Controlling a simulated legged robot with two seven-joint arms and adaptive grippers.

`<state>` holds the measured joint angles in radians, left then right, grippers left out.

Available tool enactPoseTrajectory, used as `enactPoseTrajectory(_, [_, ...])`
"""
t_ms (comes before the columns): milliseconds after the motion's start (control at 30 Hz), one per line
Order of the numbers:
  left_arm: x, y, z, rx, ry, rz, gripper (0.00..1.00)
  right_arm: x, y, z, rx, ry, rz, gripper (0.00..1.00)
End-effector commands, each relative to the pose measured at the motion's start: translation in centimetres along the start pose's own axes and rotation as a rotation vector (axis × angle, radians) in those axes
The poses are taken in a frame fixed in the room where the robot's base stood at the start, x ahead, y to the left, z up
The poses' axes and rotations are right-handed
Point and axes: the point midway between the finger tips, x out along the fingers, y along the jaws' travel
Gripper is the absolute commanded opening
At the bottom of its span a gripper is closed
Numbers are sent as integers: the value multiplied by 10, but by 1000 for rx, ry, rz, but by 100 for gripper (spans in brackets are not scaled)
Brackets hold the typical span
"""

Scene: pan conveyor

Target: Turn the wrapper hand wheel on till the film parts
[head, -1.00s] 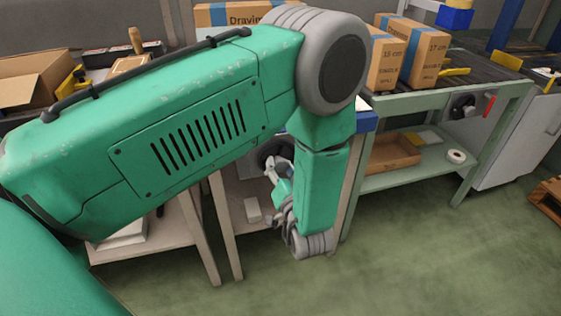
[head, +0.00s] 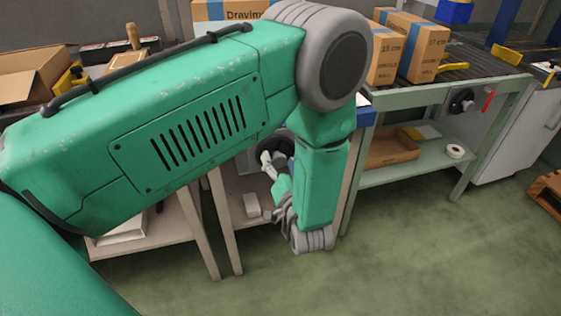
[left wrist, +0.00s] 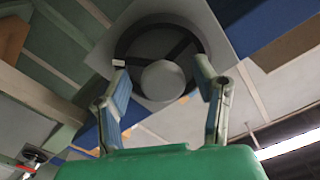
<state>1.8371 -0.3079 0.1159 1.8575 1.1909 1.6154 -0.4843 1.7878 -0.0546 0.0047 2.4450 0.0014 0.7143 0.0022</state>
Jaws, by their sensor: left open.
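The wrapper hand wheel (left wrist: 191,43) is a dark ring with spokes and a round grey hub, filling the upper middle of the left wrist view. A small pale piece shows at its left rim. In the head view the wheel (head: 282,138) is a dark disc partly hidden behind my left arm. My left gripper (left wrist: 160,70) is open, its two fingers spread on either side of the hub in the picture. I cannot tell whether they touch the wheel. My right gripper is not in view.
A green conveyor table (head: 425,97) stands at the right with cardboard boxes (head: 428,50) on top. It carries a dark knob (head: 462,101) and a red lever (head: 488,101). A brown tray (head: 392,147) and a white roll (head: 455,151) lie on its shelf. The floor in front is clear.

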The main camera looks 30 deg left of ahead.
Motion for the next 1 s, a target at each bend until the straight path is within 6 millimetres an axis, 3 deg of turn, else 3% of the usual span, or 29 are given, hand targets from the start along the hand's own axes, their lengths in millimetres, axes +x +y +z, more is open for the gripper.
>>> enactPoseTrajectory(167, [-22, 1, 0, 2, 0, 4, 54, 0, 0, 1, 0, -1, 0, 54])
enactPoseTrajectory(400, [-74, 2, 0, 2, 0, 4, 54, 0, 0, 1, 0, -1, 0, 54])
enactPoseTrajectory(600, [-106, 3, 1, 2, -2, 3, 54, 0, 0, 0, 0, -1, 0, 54])
enactPoseTrajectory(1000, [-118, 2, 1, 1, 0, 2, 54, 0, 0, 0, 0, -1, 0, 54])
